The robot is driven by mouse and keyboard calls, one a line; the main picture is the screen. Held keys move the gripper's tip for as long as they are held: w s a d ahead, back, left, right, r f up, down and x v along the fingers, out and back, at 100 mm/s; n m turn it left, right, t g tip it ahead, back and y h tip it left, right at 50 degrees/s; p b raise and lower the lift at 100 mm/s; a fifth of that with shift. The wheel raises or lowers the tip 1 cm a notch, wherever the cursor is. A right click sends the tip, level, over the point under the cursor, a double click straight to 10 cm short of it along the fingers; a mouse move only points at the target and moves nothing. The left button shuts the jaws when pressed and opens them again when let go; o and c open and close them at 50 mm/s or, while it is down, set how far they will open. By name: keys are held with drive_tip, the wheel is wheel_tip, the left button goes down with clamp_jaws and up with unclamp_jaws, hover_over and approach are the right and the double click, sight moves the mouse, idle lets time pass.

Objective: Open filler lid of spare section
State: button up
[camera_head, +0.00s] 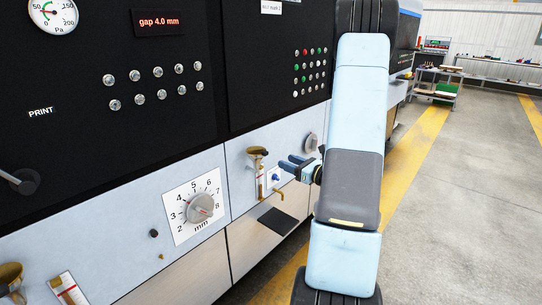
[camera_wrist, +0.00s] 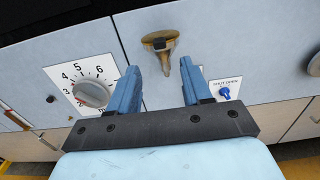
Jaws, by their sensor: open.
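A brass filler cup (camera_head: 257,152) sticks out of the light blue panel right of the dial. It also shows in the wrist view (camera_wrist: 159,40), ahead of my fingers. The views are too small to tell how its lid sits. A second brass cup (camera_head: 11,273) is at the lower left edge of the head view; no label shows which is the spare section. My gripper (camera_head: 287,163) is open and empty, just right of the first cup in the head view. In the wrist view my fingers (camera_wrist: 160,72) point up towards the cup, apparently apart from it.
A gap dial (camera_head: 200,207) is left of the cup. A blue valve handle (camera_wrist: 224,93) on a white plate is close to my right finger. A brass spout (camera_head: 286,193) and dark tray (camera_head: 278,221) are below. Open floor (camera_head: 460,190) lies to the right.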

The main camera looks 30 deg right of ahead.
sight(267, 153)
drive_tip(key=x, duration=0.9)
drive_tip(key=shift+w+a, duration=0.1)
drive_tip(key=shift+w, duration=0.05)
clamp_jaws()
idle(0.5)
